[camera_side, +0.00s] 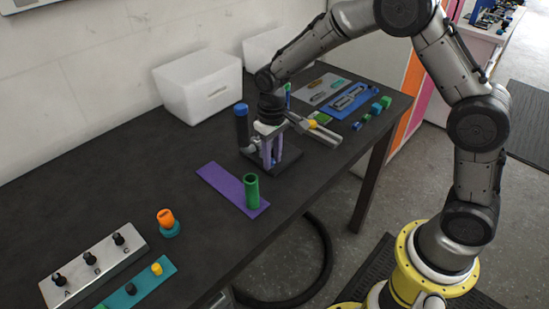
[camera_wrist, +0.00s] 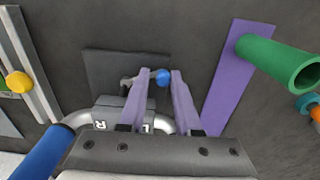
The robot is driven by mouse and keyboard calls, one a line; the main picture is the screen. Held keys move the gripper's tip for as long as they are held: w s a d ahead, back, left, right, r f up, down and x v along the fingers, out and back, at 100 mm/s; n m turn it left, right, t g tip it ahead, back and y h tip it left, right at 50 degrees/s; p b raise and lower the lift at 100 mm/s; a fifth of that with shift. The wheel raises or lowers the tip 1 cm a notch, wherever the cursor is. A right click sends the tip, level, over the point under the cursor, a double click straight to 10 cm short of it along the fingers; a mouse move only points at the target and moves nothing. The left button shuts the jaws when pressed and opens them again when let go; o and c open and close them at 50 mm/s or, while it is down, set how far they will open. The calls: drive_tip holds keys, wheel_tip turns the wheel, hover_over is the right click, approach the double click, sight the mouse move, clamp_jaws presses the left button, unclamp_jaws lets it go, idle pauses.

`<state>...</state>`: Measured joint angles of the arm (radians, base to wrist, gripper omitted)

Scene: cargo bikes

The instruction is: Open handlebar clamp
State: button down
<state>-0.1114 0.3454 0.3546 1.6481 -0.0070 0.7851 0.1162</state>
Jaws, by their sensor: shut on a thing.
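My gripper (camera_side: 272,163) points down over a dark base plate (camera_side: 288,166), which also shows in the wrist view (camera_wrist: 98,66). Its pale purple fingers (camera_wrist: 161,76) are shut on a small blue knob (camera_wrist: 163,77) at the end of a silver lever (camera_wrist: 132,80), which looks like the handlebar clamp's lever. A silver bar (camera_wrist: 72,120) with a blue grip (camera_wrist: 42,154) runs beneath my gripper. In the side view this grip (camera_side: 242,126) stands upright to the left of my gripper. The clamp body is mostly hidden by my gripper.
A purple board (camera_side: 222,181) with an upright green tube (camera_side: 251,191) lies in front. An orange piece (camera_side: 166,218) and a lettered panel (camera_side: 91,266) are at front left. White bins (camera_side: 200,84) stand behind. A blue tray (camera_side: 352,101) lies at back right.

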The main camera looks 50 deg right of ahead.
drive_tip(key=shift+s+a+f, duration=0.2)
drive_tip(key=shift+s+f, duration=0.15)
drive_tip(key=shift+f, duration=0.3)
drive_tip(key=shift+s+d, duration=0.45)
drive_tip(key=shift+s, duration=0.25)
drive_tip(key=shift+d, duration=0.1)
drive_tip(key=shift+s+d, duration=0.1)
drive_tip(key=shift+d, duration=0.1)
drive_tip(key=shift+s+d, duration=0.5)
drive_tip(key=shift+d, duration=0.1)
drive_tip(key=shift+s+d+r, duration=0.1)
drive_tip(key=shift+s+d, duration=0.15)
drive_tip(key=shift+d, duration=0.35)
drive_tip(key=shift+r, duration=0.1)
